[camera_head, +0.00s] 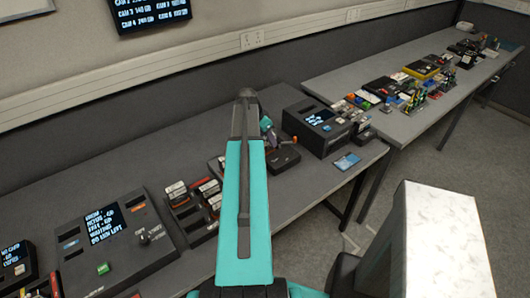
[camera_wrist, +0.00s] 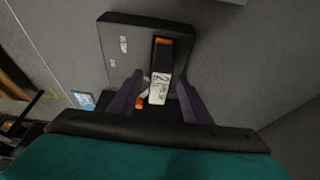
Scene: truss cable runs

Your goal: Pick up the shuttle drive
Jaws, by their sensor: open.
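A dark drive with orange ends and a white label, which looks like the shuttle drive (camera_wrist: 160,88), sits in a dark dock (camera_wrist: 125,45). My gripper (camera_wrist: 160,79) is open in the wrist view, with one dark finger on each side of the drive. Gaps show between the drive and the fingers; how deep the fingers reach is hard to tell. In the camera_head view the dock (camera_head: 284,159) stands on the grey bench behind my arm, with my gripper (camera_head: 271,139) over it. My arm hides much of that spot.
A black console with a screen (camera_head: 318,121) stands just right of the dock. A blue card (camera_head: 346,161) lies near the bench edge. Left are racks of drives (camera_head: 188,207) and a larger console (camera_head: 108,240). A second bench (camera_head: 411,125) holds many small items.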

